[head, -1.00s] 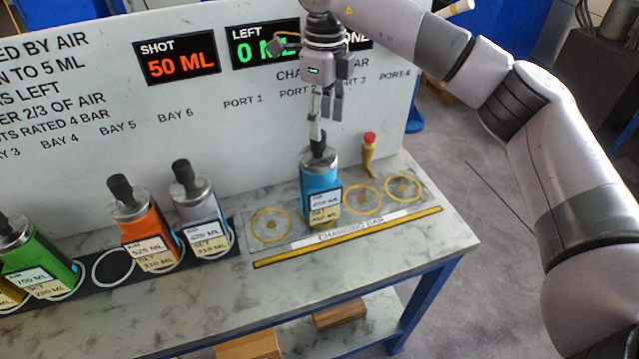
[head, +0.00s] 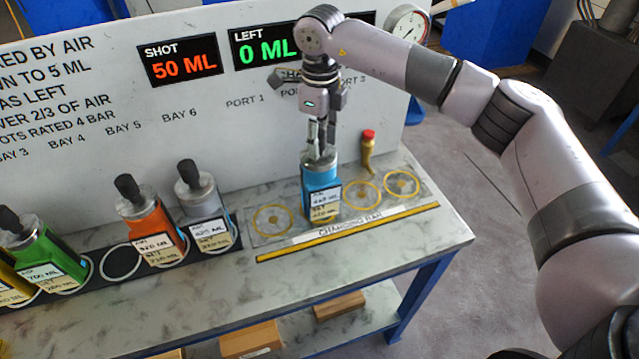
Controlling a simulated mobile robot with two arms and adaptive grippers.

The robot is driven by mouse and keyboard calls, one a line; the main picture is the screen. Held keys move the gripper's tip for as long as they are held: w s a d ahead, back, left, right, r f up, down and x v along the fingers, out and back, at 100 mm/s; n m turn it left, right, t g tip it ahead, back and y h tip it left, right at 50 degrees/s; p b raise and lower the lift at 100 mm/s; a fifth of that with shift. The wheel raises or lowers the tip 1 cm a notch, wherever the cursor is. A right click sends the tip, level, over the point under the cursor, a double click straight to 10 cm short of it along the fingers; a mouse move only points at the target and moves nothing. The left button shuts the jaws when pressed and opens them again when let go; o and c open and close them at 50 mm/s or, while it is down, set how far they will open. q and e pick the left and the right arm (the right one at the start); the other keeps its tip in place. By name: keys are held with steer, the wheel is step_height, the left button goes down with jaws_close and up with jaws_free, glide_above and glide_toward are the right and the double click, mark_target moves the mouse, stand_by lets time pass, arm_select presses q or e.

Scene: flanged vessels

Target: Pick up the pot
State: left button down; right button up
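The blue pot (head: 321,178), a canister with a grey metal lid and pale labels, stands upright at the charging bar, between the ringed spots. My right gripper (head: 321,152) points straight down over its lid, with its fingers at the black knob. The knob is mostly hidden by the fingers, so I cannot tell whether they are closed on it or only around it. My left gripper is not in view.
An orange canister (head: 152,228), a grey one (head: 201,205) and a green one (head: 48,257) stand at the left in a black rack. A brass fitting with a red cap (head: 367,152) stands close right of the blue pot. A white panel rises behind. The bench front is clear.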

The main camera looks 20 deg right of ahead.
jaws_close()
steer(key=shift+r, duration=0.1)
stand_by(0.6)
